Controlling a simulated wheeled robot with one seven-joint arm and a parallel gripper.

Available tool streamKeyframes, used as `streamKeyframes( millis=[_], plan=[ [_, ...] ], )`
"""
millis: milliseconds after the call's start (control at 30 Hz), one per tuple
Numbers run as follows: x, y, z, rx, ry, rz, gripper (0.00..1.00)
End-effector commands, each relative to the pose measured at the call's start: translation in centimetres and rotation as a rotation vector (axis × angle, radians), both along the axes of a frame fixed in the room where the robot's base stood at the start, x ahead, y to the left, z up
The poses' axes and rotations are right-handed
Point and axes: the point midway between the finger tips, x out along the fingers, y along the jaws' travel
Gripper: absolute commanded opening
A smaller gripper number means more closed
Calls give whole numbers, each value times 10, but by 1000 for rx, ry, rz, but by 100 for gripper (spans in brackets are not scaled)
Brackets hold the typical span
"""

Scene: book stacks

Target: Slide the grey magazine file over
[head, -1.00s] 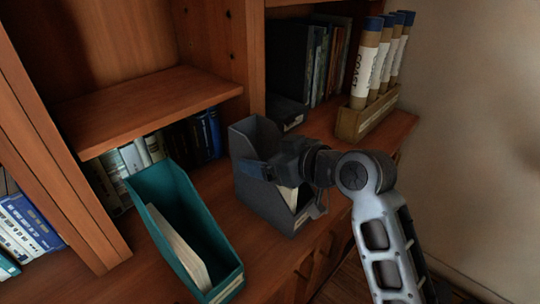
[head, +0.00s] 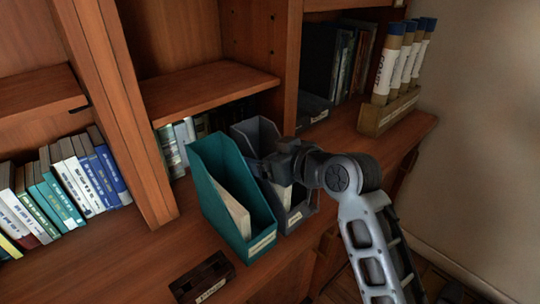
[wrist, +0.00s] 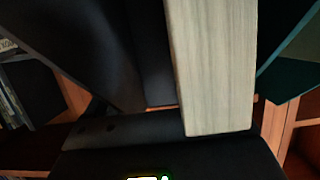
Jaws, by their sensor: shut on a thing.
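The grey magazine file (head: 299,216) stands upright on the wooden shelf, with pale pages inside. My gripper (head: 264,168) is shut on it near its upper edge, and the gripper and arm hide part of the file. The teal magazine file (head: 231,181) stands close at its left; I cannot tell if the two touch. In the wrist view, the pale page block (wrist: 213,65) hangs in the middle between dark walls of the grey file, and a teal edge (wrist: 295,75) shows at the right.
A small dark labelled box (head: 203,279) lies in front of the teal file. Books (head: 65,185) lean on the left shelf. A wooden holder with several poster tubes (head: 390,110) stands at the right. Shelf surface is free between the grey file and that holder.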

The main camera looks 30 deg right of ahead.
Motion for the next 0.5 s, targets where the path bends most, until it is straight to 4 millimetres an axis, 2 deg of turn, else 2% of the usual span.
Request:
streamKeyframes(
  millis=[467, 500],
  plan=[
    [2, 2, 0, 1, 0, 0, 17],
    [2, 2, 0, 1, 0, 0, 90]
  ],
)
